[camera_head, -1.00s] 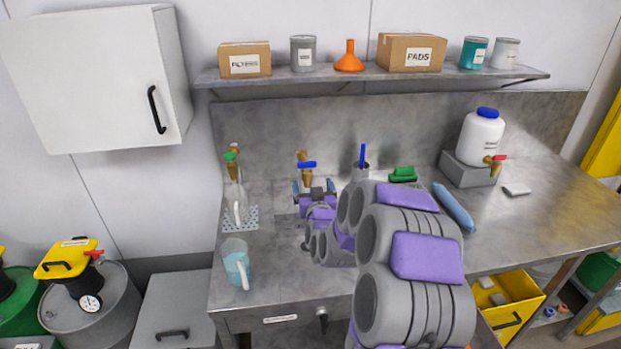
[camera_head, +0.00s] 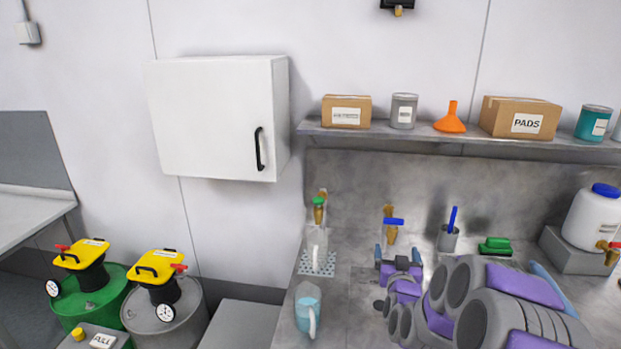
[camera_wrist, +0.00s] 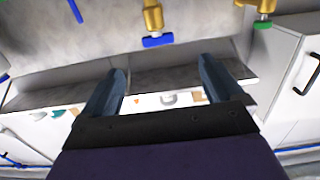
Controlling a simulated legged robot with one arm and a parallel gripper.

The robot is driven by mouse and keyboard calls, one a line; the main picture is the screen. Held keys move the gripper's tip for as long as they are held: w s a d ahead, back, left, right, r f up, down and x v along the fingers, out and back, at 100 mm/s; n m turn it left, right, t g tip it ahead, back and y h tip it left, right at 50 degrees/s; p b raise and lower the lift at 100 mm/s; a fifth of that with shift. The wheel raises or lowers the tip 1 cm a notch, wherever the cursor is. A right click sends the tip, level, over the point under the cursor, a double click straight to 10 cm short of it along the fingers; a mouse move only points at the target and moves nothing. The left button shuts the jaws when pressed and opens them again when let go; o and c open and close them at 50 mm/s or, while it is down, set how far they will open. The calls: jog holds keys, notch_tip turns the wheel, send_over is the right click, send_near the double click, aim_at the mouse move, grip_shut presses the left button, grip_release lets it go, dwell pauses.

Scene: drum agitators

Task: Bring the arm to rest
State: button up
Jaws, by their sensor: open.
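My gripper (camera_head: 399,262) is at the end of my grey and purple arm, which reaches in from the lower right of the head view over the metal counter (camera_head: 345,290). In the wrist view the two dark fingers of my gripper (camera_wrist: 162,90) stand wide apart with nothing between them. The gripper is just in front of the blue-handled tap (camera_head: 392,224). That tap also shows in the wrist view (camera_wrist: 156,30), above the gap between the fingers. I cannot tell the exact distance to it.
A jug of blue liquid (camera_head: 308,310) stands left of my arm. A clear bottle (camera_head: 317,247) stands under the green-handled tap (camera_head: 318,208). A shelf (camera_head: 430,132) with boxes and cans runs above. Yellow-topped drums (camera_head: 160,312) stand on the left, below a white cabinet (camera_head: 215,115).

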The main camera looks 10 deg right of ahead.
jog(key=s+a+f+n+g+y, duration=0.25)
jog(key=s+a+g+y, duration=0.25)
jog(key=s+a+g, duration=0.75)
jog(key=s+a, duration=0.2)
jog(key=s, duration=0.6)
jog(key=s+a+g, duration=0.1)
jog(key=s+a, duration=0.1)
jog(key=s, duration=0.7)
jog(key=shift+s+a+r+n, duration=0.25)
jog(key=shift+a+r+n, duration=0.1)
jog(key=shift+a+n, duration=0.1)
jog(key=s+g, duration=0.1)
jog(key=s, duration=0.5)
jog(key=s+r+g, duration=0.1)
jog(key=s+g, duration=0.1)
jog(key=s, duration=0.3)
jog(key=s+r+g, duration=0.1)
jog(key=s+g, duration=0.1)
jog(key=s, duration=0.4)
jog(key=shift+s+a+r, duration=0.15)
jog(key=shift+s+a, duration=0.2)
jog(key=shift+a, duration=0.05)
jog(key=shift+c, duration=0.2)
